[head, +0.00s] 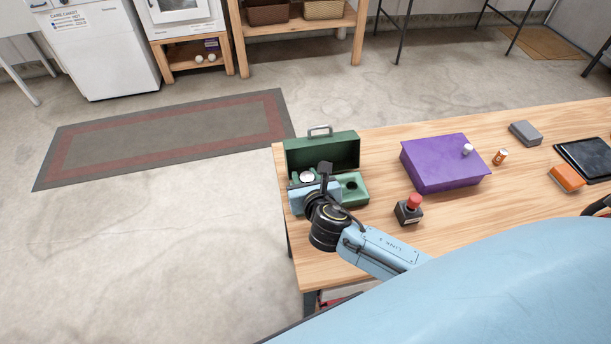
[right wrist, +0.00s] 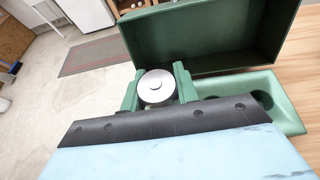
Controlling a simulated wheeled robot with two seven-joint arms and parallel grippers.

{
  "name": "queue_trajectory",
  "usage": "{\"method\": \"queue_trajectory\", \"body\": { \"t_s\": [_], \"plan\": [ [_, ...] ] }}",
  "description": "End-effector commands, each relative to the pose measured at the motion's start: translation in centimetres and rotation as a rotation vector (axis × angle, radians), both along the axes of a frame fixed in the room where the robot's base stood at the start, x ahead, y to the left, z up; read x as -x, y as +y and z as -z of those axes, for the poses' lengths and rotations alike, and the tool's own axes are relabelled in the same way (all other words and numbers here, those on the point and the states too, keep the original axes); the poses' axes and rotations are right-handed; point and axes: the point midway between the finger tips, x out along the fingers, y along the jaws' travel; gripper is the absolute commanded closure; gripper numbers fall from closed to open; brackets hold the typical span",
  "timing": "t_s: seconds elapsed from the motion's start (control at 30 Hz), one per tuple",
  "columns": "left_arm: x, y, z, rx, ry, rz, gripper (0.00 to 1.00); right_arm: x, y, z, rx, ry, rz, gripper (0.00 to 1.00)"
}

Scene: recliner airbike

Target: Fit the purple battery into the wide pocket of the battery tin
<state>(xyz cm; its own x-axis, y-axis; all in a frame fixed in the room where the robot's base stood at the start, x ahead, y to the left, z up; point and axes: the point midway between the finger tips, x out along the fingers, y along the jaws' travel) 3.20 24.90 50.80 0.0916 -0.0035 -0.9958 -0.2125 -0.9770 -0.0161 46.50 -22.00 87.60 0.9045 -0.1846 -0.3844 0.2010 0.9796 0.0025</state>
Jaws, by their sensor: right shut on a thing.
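My right gripper (head: 307,182) is over the tin's left part, shut on a battery with a round silver top (head: 307,176). That silver top also shows in the right wrist view (right wrist: 156,86), between two upright green pieces. The battery's sides are hidden, so I see no purple on it and cannot tell how deep it sits. A round, dark pocket (head: 351,184) is open at the tin's right. The wide pocket is hidden. My left gripper is out of view.
A red-topped button box (head: 409,209) stands right of the tin. Beyond it are a purple box (head: 445,165) with a white knob, a small orange-and-white cylinder (head: 500,157), a grey block (head: 525,133), an orange block (head: 567,178) and a dark tablet (head: 588,158).

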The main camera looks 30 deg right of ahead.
Motion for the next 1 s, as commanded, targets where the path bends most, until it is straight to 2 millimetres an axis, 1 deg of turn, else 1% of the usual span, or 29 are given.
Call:
{"method": "queue_trajectory", "body": {
  "t_s": [0.17,1.0],
  "plan": [
    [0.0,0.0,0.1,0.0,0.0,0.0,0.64,0.0,0.0,0.1,0.0,-0.001,0.0,0.95],
    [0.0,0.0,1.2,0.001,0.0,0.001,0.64,0.0,0.0,2.2,0.001,0.0,0.0,0.95]
  ]
}}
